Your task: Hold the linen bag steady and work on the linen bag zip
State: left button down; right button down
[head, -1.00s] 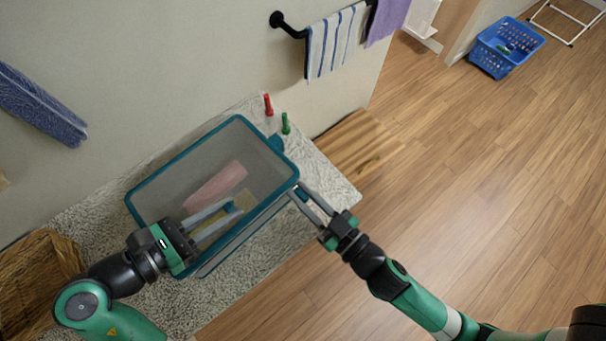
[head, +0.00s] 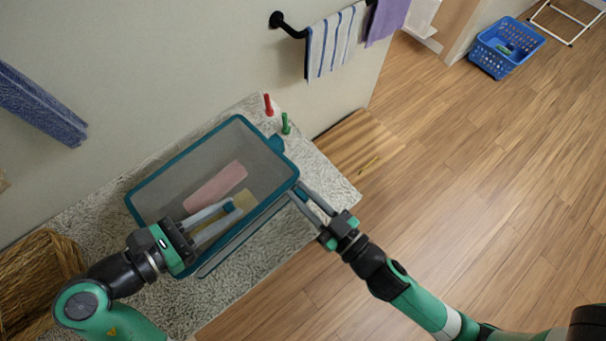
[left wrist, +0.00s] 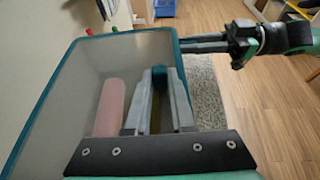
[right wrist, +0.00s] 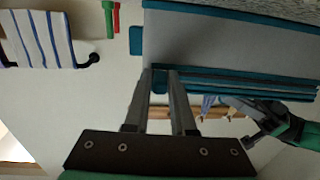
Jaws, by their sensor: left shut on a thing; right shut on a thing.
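The linen bag (head: 160,176) is a grey, box-shaped bag with teal edging, its top open. It also shows in the left wrist view (left wrist: 60,110) and the right wrist view (right wrist: 230,40). My left gripper (head: 230,206) reaches over the bag's near side and is shut on a small teal piece (left wrist: 160,76), which looks like the zip pull. My right gripper (head: 297,190) is shut on a teal tab (right wrist: 160,80) at the bag's right corner. A pink rolled towel (head: 216,186) and a yellowish item (head: 246,200) lie inside. The zip track is hard to make out.
The bag stands on a pale textured mat (head: 120,205) by the wall. A red peg (head: 268,104) and a green peg (head: 286,123) stand behind it. A wicker basket (head: 40,275) is at the left.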

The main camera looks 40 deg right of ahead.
aim_at(229, 241)
jog(key=shift+a+f, duration=0.2)
jog(key=shift+a, duration=0.4)
jog(key=a, duration=0.5)
jog(key=s+a, duration=0.1)
jog(key=a, duration=0.9)
jog(key=shift+s+a, duration=0.25)
jog(key=shift+a, duration=0.1)
jog(key=shift+r, duration=0.1)
jog(key=c, duration=0.8)
grip_release()
jog(key=shift+r, duration=0.1)
